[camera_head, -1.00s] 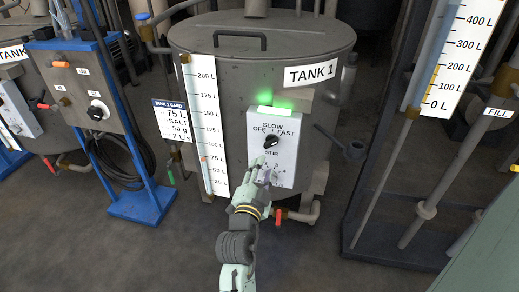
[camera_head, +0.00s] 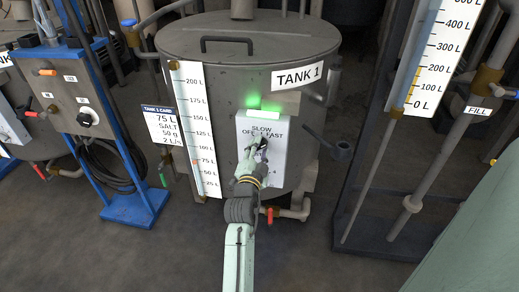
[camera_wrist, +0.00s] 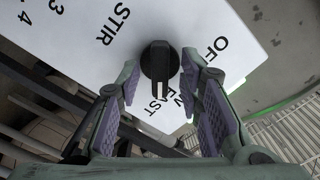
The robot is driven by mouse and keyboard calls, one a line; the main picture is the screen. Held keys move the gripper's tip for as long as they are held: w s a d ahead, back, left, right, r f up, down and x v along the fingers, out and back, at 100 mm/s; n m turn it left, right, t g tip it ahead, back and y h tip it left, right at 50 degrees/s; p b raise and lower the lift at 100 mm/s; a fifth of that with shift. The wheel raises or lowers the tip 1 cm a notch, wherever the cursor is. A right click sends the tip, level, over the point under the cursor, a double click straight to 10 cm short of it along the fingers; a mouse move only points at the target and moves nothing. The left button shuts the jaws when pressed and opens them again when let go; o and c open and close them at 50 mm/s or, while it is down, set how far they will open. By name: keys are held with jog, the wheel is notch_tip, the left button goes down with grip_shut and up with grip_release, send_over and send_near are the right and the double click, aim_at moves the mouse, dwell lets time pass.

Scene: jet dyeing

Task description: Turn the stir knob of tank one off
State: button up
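The black stir knob (camera_wrist: 158,60) sits on the white control panel (camera_wrist: 205,25) of tank one (camera_head: 215,95). The panel is marked STIR, SLOW, OFF and FAST. My gripper (camera_wrist: 162,76) is open, with its purple-padded fingertips on either side of the knob and a gap to each pad. In the head view my gripper (camera_head: 253,153) is in front of the panel and covers most of the knob. A green lamp (camera_head: 264,116) glows above the panel.
A level gauge (camera_head: 196,130) and a tank card (camera_head: 163,125) are left of the panel. A blue stand (camera_head: 135,205) with a hanging cable is farther left. Pipes with a red-handled valve (camera_head: 270,214) are below, and a FILL pipe (camera_head: 430,170) is at right.

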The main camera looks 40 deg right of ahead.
jog(key=shift+c, duration=0.4)
grip_shut()
jog(key=n, duration=0.4)
jog(key=shift+r, duration=0.1)
jog(key=n+p, duration=0.1)
jog(key=n, duration=0.3)
jog(key=shift+n, duration=0.3)
jog(key=n+p, duration=0.2)
jog(key=n, duration=0.3)
jog(key=shift+r, duration=0.1)
jog(key=n+p, duration=0.3)
jog(key=n, duration=0.3)
jog(key=shift+w, duration=0.1)
jog(key=shift+n, duration=0.3)
